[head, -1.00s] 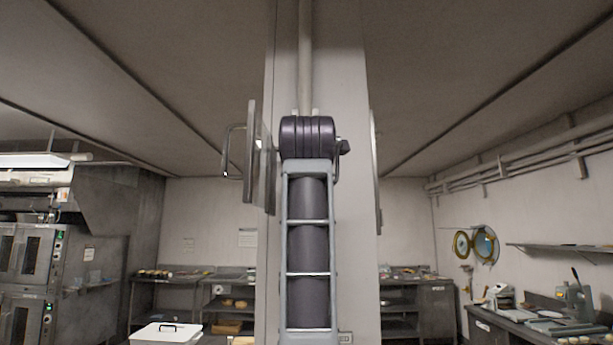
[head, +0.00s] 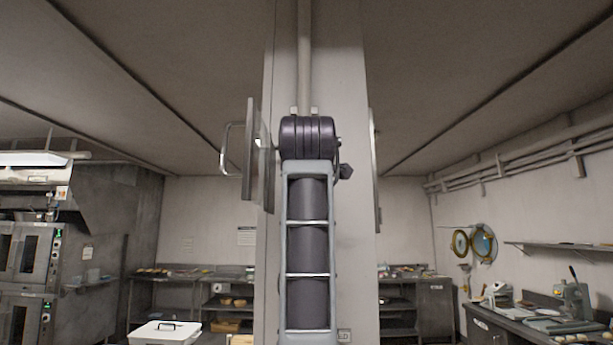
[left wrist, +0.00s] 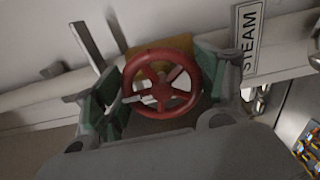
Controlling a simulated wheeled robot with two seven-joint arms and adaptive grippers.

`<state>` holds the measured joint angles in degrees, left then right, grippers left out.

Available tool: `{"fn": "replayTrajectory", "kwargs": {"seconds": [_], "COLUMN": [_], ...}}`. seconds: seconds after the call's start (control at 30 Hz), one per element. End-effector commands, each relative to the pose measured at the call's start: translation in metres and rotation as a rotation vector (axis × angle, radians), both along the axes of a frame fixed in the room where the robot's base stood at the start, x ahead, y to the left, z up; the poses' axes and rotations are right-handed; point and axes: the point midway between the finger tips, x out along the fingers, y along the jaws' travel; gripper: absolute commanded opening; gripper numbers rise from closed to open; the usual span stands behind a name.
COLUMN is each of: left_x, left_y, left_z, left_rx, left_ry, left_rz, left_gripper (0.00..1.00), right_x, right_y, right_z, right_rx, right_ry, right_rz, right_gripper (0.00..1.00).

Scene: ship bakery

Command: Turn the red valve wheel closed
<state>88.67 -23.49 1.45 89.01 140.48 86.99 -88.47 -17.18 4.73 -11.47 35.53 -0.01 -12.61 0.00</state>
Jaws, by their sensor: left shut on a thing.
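The red valve wheel (left wrist: 133,76) shows in the left wrist view, with its spokes and round rim facing the camera. My left gripper (left wrist: 162,90) has its green-padded fingers on both sides of the wheel, shut on its rim. A yellowish plate (left wrist: 142,52) shows behind the wheel's upper part. In the head view I see neither the wheel nor the left gripper. My right gripper is in neither view.
A STEAM sign (left wrist: 248,40) is right of the wheel, by a pale pipe (left wrist: 40,93). In the head view a pale pillar (head: 352,235) fills the middle. Ovens (head: 32,250) stand at the left, and a worktop (head: 520,320) with equipment at the right.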

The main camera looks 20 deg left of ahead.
Motion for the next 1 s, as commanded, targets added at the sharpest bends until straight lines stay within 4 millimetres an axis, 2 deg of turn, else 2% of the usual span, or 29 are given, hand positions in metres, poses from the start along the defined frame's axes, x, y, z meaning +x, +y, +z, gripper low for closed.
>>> {"fn": "replayTrajectory", "kwargs": {"seconds": [0.6,0.63,0.67,1.0], "left_x": [0.0005,0.0006,0.0006,0.0002], "left_y": [-0.0008,-0.0008,-0.0008,-0.0003], "left_z": [-0.0015,-0.0016,-0.0016,-0.001], "left_rx": [0.045,0.044,0.044,0.043], "left_ry": [0.016,0.016,0.016,0.013], "left_rz": [-0.001,-0.001,-0.001,0.0], "left_gripper": [0.48,0.76,0.79,0.81], "right_x": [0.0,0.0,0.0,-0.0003], "right_y": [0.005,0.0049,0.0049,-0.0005], "right_z": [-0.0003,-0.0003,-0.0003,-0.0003], "right_rx": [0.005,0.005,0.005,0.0], "right_ry": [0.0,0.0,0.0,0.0], "right_rz": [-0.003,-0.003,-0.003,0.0], "right_gripper": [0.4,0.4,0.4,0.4]}}
